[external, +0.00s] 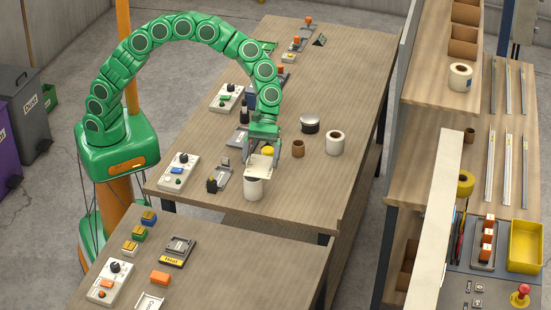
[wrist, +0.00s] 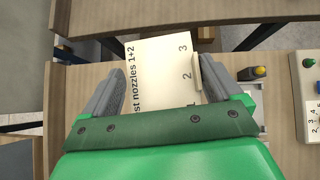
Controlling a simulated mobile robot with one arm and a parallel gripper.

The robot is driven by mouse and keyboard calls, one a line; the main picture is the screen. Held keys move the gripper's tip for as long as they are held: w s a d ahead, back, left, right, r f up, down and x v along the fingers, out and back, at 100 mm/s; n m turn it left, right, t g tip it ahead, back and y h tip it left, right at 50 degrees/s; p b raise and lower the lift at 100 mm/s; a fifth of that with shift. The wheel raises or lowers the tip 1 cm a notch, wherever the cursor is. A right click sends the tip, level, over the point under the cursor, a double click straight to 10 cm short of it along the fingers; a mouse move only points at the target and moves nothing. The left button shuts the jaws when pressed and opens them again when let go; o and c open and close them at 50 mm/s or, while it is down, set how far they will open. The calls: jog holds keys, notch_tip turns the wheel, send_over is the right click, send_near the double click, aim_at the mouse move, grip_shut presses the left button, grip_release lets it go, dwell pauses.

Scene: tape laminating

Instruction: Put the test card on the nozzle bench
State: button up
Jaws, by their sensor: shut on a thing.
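My gripper (external: 268,153) is shut on the cream test card (external: 259,163), above the front part of the long wooden bench (external: 290,190). In the wrist view my gripper (wrist: 158,72) has its grey fingers on either side of the card (wrist: 158,82). The card's print reads "st nozzles 1+2" and several digits; part is hidden by my gripper. In the external view the card is just over a white cylinder (external: 253,188); I cannot tell if they touch. No label in view tells which bench is the nozzle bench.
A white roll (external: 335,143), a brown roll (external: 298,148) and a dark-topped white pot (external: 310,125) stand right of my gripper. A white control box (external: 179,172) is at left.

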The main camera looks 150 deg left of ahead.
jog(key=w+d+m, duration=0.1)
jog(key=w+d, duration=0.3)
jog(key=d, duration=0.6)
jog(key=w+d, duration=0.4)
jog(key=d, duration=0.7)
jog(key=shift+g+h, duration=0.3)
jog(key=w+a+f, duration=0.1)
jog(key=w+f, duration=0.1)
jog(key=w, duration=0.2)
jog(key=w+a+f, duration=0.1)
jog(key=w+f, duration=0.2)
jog(key=w, duration=0.1)
jog(key=w+a+f, duration=0.1)
jog(key=w+f, duration=0.2)
jog(key=w, duration=0.1)
jog(key=shift+w+a+f, duration=0.2)
jog(key=shift+w, duration=0.05)
jog(key=shift+w+a+f, duration=0.2)
jog(key=shift+w+f, duration=0.55)
jog(key=shift+f, duration=1.6)
jog(key=shift+f, duration=0.1)
jog(key=o, duration=0.7)
